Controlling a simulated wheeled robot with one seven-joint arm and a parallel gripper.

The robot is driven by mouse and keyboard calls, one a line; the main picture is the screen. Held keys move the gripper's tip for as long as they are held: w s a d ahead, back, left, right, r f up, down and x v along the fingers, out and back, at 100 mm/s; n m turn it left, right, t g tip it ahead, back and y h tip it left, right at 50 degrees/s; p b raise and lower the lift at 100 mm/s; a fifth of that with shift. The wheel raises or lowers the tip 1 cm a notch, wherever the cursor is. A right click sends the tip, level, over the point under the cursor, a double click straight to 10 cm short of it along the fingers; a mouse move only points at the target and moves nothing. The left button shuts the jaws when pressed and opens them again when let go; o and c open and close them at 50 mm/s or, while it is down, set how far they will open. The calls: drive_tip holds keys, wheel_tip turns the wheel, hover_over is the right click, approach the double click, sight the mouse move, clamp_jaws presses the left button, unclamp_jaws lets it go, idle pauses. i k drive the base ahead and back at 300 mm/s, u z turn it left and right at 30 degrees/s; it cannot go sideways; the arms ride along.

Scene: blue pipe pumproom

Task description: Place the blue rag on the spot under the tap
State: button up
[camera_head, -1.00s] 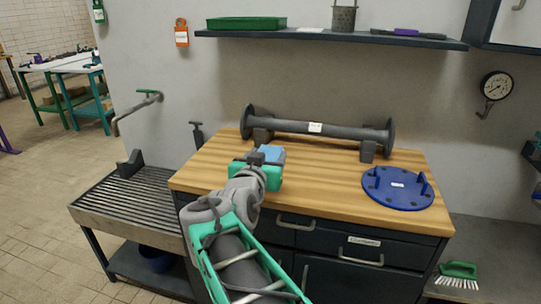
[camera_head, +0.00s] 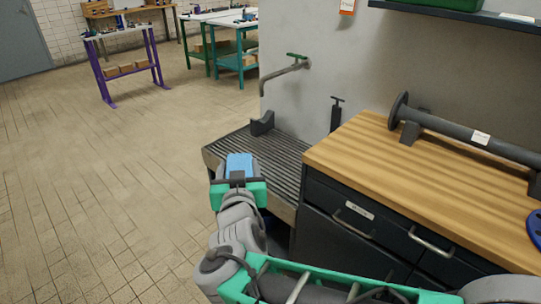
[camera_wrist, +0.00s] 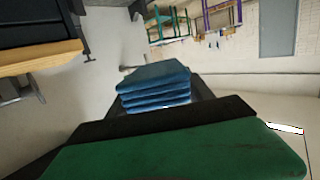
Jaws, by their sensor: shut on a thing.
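The blue rag (camera_head: 239,164) is a folded stack held at the end of my gripper (camera_head: 238,178), which is shut on it. In the wrist view the folded layers of the rag (camera_wrist: 155,88) show just beyond the dark jaw edge of my gripper (camera_wrist: 160,112). The tap (camera_head: 287,70) is a grey bent pipe with a green handle on the wall, farther back and to the right of the rag. Under it is a dark slatted drain bench (camera_head: 270,153). In the head view the rag appears over the bench's left end, above it or in front; I cannot tell the height. No marked spot shows.
A wooden worktop (camera_head: 400,175) over dark drawers stands right of the bench and carries a flanged pipe (camera_head: 470,133). A dark block (camera_head: 262,124) sits at the bench's back. Open tiled floor (camera_head: 110,180) lies left.

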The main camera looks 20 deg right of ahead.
sight(263, 162)
drive_tip(key=u, duration=0.3)
drive_tip(key=i, duration=1)
drive_tip(key=u, duration=0.6)
drive_tip(key=i, duration=0.35)
drive_tip(key=u, duration=0.25)
